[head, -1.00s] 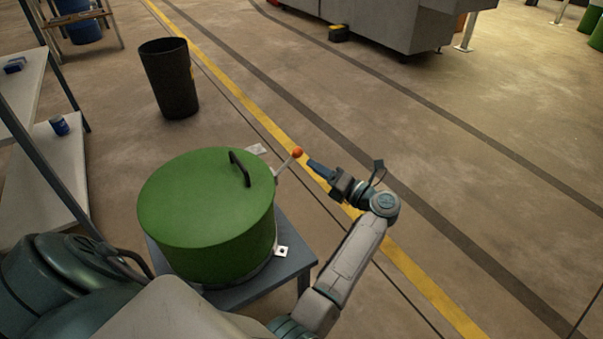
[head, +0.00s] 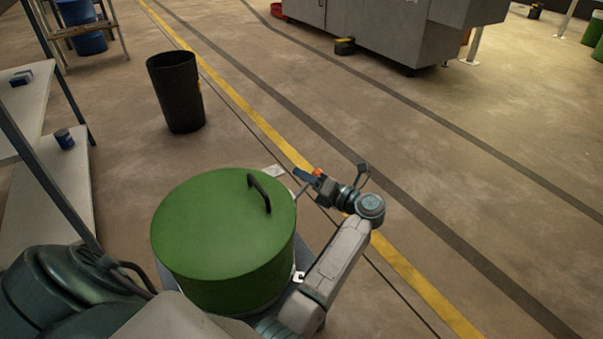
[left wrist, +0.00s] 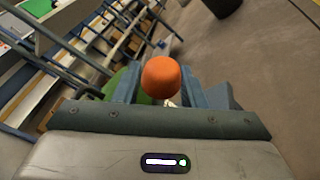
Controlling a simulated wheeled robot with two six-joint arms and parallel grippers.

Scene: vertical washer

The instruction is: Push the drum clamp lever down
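The green drum (head: 222,235) stands upright with a black handle (head: 260,192) on its lid. The clamp lever (head: 301,190) sticks out from the drum's right side and ends in an orange ball knob (head: 318,172). My left gripper (head: 305,175) is at the knob, to the right of the drum. In the left wrist view the knob (left wrist: 161,78) sits between the two blue fingers, which stand apart; whether they touch it I cannot tell. Most of the lever is hidden behind the knob there. My right gripper is not in view.
A small table under the drum is mostly hidden. A black bin (head: 176,92) stands behind the drum. Shelves (head: 60,190) are on the left, and a grey machine (head: 375,35) stands at the back. The floor to the right is clear.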

